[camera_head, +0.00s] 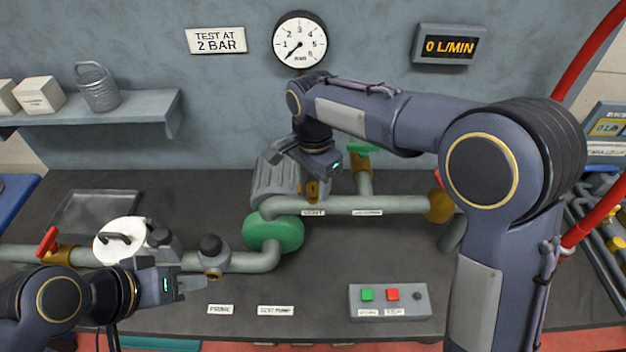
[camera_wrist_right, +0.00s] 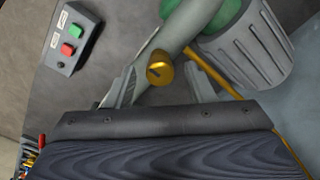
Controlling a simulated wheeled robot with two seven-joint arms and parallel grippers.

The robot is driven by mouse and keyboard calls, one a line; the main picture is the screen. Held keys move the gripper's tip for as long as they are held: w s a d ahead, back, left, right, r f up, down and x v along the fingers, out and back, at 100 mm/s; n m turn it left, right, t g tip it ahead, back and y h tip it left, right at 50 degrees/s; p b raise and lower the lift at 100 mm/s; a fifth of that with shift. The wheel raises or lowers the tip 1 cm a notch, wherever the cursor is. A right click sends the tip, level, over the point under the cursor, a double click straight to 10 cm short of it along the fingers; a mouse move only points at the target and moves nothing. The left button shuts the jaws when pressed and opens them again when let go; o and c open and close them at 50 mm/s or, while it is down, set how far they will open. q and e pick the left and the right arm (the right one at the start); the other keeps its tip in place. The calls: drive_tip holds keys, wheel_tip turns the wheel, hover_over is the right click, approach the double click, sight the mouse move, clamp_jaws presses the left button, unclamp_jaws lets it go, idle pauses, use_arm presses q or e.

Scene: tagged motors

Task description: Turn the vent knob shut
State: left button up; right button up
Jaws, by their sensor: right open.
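The vent knob is a small brass knob with a dark slot (camera_wrist_right: 159,68), on a grey-green pipe in the right wrist view. In the head view a brass part (camera_head: 313,190) shows on the pipe just above a small label (camera_head: 314,212). My right gripper (camera_wrist_right: 163,82) is open, one finger on each side of the knob, and seems not to grip it. In the head view my right gripper (camera_head: 318,172) hangs over the pipe and partly hides the knob. My left gripper (camera_head: 188,283) is at lower left, away from the knob; its jaw opening is unclear.
A button box (camera_head: 390,301) sits at front right. The gauge (camera_head: 300,42) points near the low end; the display (camera_head: 448,45) reads 0 L/MIN.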

sight(313, 186)
wheel_tip(313, 186, up, 8)
drive_tip(key=shift+f+b, duration=0.1)
drive_tip(key=shift+b, duration=0.2)
idle(0.5)
drive_tip(key=s+d+r+n+t+y, duration=0.1)
drive_tip(key=s+d+n+y, duration=0.1)
drive_tip(key=s+d, duration=0.5)
drive_tip(key=s+d+n+t+y, duration=0.1)
drive_tip(key=s+d+n+y, duration=0.15)
drive_tip(key=d, duration=0.75)
drive_tip(key=s+d+f+n+t, duration=0.1)
drive_tip(key=s+d+f, duration=0.1)
drive_tip(key=s, duration=0.5)
drive_tip(key=s+d+f+n+t, duration=0.1)
drive_tip(key=s+f+n+t, duration=0.1)
drive_tip(key=s+f, duration=0.3)
drive_tip(key=shift+s+d+t+h, duration=0.3)
drive_tip(key=shift+s+d+h, duration=0.05)
drive_tip(key=shift+s, duration=0.75)
